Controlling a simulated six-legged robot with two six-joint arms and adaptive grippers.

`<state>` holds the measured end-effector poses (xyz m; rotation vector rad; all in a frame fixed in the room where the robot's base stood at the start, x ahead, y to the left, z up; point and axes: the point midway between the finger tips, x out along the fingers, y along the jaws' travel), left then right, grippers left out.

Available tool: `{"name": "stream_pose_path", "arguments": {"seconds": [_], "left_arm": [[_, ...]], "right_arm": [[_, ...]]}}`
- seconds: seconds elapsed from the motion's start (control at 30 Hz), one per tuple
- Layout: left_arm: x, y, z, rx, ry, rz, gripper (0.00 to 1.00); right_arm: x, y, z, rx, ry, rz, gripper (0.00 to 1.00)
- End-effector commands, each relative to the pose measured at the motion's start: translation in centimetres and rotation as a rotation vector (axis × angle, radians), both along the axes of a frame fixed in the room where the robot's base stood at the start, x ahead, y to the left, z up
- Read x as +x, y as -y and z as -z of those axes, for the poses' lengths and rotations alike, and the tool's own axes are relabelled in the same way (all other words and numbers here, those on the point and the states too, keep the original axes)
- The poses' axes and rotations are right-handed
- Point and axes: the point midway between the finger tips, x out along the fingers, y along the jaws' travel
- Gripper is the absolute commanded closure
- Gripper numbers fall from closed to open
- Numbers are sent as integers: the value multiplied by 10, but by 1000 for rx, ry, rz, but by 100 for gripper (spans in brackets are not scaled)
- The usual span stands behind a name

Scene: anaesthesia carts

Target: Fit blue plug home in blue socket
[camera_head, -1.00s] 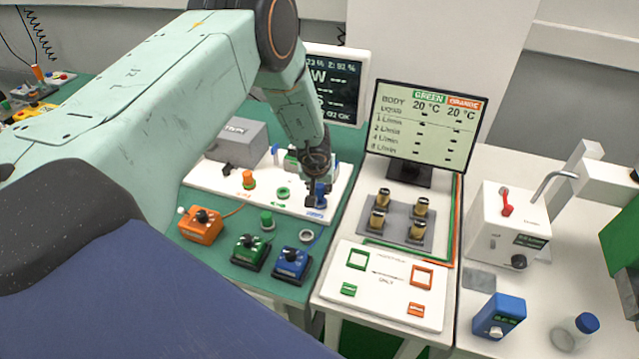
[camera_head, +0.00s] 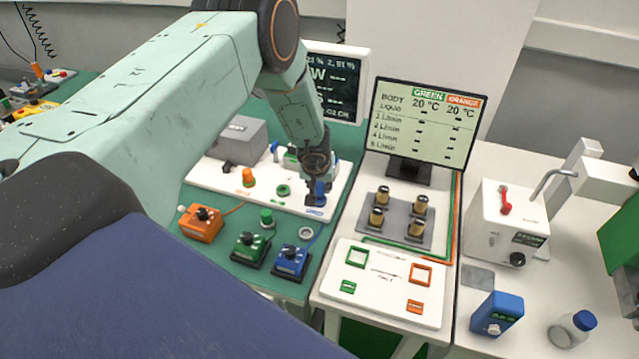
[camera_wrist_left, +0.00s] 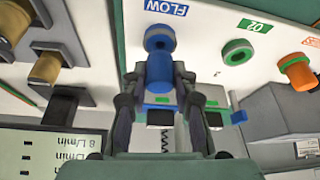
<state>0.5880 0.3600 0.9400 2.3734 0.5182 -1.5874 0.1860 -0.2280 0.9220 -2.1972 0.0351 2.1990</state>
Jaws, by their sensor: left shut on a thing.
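My left gripper (camera_head: 317,180) is at the right end of the white panel (camera_head: 215,181), with its fingers shut on the blue plug (camera_head: 321,188). In the left wrist view the blue plug (camera_wrist_left: 159,72) shows between the two fingertips (camera_wrist_left: 158,82), its end at the blue socket (camera_wrist_left: 160,34) beside the blue FLOW label (camera_wrist_left: 166,7). Plug and socket overlap in this view, and I cannot tell how deep the plug sits. The gripper hides most of the socket in the head view.
The green socket (camera_head: 283,190) and an orange plug (camera_head: 248,177) are on the same panel. A green plug (camera_head: 266,217), a grey ring (camera_head: 306,233) and orange (camera_head: 201,224), green (camera_head: 250,250) and blue (camera_head: 291,261) units stand in front. A monitor (camera_head: 423,125) stands to the right.

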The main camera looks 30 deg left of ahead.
Motion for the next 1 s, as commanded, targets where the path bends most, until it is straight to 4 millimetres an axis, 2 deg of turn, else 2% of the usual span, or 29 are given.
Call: {"name": "stream_pose_path", "arguments": {"seconds": [1.0], "left_arm": [[0, 0, 0, -1, -1, -1, 100]], "right_arm": [[0, 0, -7, 0, 0, 0, 60]]}}
